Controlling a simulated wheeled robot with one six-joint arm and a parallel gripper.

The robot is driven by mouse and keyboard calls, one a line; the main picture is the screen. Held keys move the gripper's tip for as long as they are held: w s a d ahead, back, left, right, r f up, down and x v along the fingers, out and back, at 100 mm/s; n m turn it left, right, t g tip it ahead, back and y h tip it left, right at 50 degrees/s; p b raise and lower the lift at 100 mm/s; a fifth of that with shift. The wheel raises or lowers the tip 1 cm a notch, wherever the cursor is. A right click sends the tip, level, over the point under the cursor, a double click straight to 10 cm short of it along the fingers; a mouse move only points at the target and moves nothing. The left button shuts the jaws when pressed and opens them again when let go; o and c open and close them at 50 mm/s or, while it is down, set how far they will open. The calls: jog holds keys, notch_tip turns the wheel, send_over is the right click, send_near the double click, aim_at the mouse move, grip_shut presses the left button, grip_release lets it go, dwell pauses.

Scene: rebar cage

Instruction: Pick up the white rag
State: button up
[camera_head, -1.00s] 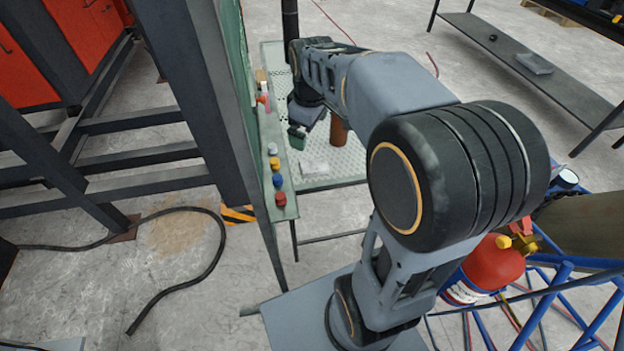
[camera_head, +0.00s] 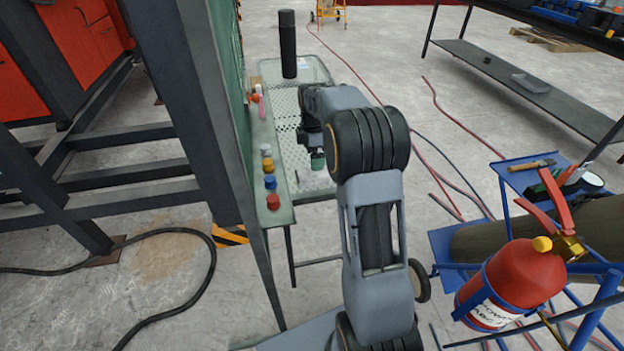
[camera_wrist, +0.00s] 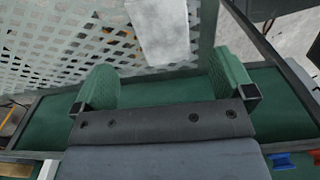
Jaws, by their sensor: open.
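The white rag (camera_wrist: 160,30) lies flat on the perforated light metal table top, at the top middle of the wrist view. In the head view I cannot make it out clearly; my arm and gripper cover that spot. My gripper (camera_wrist: 165,82) has two green fingers spread wide apart with nothing between them. The rag is beyond the fingertips, roughly in line with the gap. In the head view my gripper (camera_head: 317,162) hangs over the near part of the table.
The perforated table (camera_head: 285,105) carries a tall black cylinder (camera_head: 288,45) at its far end. A green ledge on its left holds several coloured caps (camera_head: 268,172). A dark steel post (camera_head: 185,100) stands left. A red extinguisher (camera_head: 515,283) is at the right.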

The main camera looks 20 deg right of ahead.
aim_at(312, 176)
jog(key=shift+s+f+b, duration=0.15)
jog(key=shift+f+b, duration=1.1)
jog(key=shift+f, duration=2.5)
jog(key=shift+c, duration=0.5)
jog(key=c, duration=0.9)
jog(key=shift+c, duration=0.2)
jog(key=shift+r, duration=0.15)
